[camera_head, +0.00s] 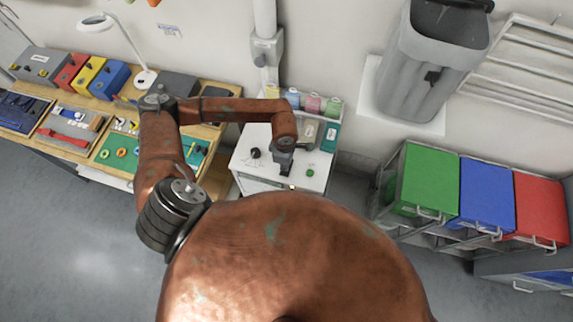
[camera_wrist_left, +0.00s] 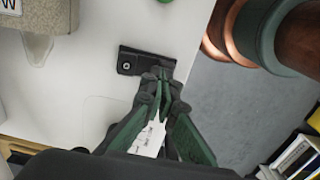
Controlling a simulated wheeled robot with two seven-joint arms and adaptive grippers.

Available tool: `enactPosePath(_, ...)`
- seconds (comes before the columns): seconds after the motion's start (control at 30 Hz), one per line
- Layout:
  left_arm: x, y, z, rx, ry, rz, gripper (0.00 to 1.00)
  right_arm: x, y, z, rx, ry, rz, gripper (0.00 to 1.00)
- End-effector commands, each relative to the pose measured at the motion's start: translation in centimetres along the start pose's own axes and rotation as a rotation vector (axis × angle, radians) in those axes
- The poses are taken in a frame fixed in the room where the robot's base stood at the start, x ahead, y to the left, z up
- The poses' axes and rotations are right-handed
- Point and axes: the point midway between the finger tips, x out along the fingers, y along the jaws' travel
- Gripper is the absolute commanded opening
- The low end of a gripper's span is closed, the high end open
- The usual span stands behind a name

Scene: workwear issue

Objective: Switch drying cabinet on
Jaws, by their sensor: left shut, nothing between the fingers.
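The white drying cabinet (camera_head: 245,172) stands against the wall in the middle of the head view. Its white surface (camera_wrist_left: 100,75) fills the left of the left wrist view. A small black plate (camera_wrist_left: 128,62) with a round light-centred spot, which looks like a switch, is fixed near the cabinet's edge. My left gripper (camera_wrist_left: 162,76) is shut and empty, with its fingertips over the right part of this plate, partly hiding it. I cannot tell whether they touch. In the head view the left gripper (camera_head: 287,172) points down at the cabinet. My right gripper is out of view.
A black knob-like item (camera_head: 254,153) and a green round item (camera_head: 310,172) are on the cabinet, with several small containers (camera_head: 313,104) behind. A wooden workbench (camera_head: 215,92) stands left. Green, blue and red bins (camera_head: 428,180) stand right. Bare floor lies between.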

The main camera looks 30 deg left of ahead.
Motion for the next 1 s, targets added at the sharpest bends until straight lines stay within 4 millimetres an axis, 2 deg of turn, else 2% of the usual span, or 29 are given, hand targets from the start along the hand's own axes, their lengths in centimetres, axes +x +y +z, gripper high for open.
enactPosePath(0.7,-5.7,0.1,0.0,-0.001,0.001,0.002,0.0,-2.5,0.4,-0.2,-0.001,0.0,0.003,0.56)
enactPosePath(1.0,-6.1,0.0,0.0,0.0,0.001,0.0,0.0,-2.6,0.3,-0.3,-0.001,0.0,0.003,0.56)
